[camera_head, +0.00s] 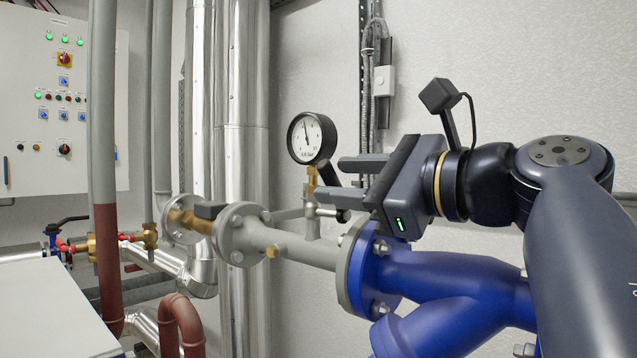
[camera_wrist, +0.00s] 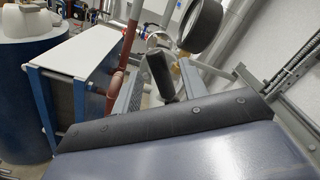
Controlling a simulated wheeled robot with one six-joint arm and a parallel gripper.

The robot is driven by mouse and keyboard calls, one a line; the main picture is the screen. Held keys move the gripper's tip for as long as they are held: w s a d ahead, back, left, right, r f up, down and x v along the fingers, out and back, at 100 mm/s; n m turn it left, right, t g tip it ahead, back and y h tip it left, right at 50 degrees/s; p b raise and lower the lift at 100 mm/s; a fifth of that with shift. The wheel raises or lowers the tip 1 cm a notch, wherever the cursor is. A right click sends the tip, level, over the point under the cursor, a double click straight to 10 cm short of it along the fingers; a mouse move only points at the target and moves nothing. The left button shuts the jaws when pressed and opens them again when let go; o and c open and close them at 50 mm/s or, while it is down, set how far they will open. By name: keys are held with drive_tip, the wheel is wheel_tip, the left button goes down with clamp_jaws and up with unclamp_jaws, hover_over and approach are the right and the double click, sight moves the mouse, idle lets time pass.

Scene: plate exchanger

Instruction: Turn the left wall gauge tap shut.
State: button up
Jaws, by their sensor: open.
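A round pressure gauge (camera_head: 307,137) with a black rim and white dial stands on a brass tap (camera_head: 311,181) above a grey pipe. A black lever handle (camera_head: 329,174) slants down to the right below the gauge. My gripper (camera_head: 330,179) is open, pointing left at the tap. In the wrist view the black handle (camera_wrist: 159,75) shows between my two fingers, apart from them as far as I can see. My fingers partly hide the tap in the head view.
A grey flanged pipe (camera_head: 285,246) and a blue valve body (camera_head: 440,285) lie below my gripper. Shiny vertical pipes (camera_head: 242,110) stand at left. A control cabinet (camera_head: 50,120) hangs far left. Cable conduits (camera_head: 372,90) run up the wall behind.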

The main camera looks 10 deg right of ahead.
drive_tip(key=shift+v, duration=2.4)
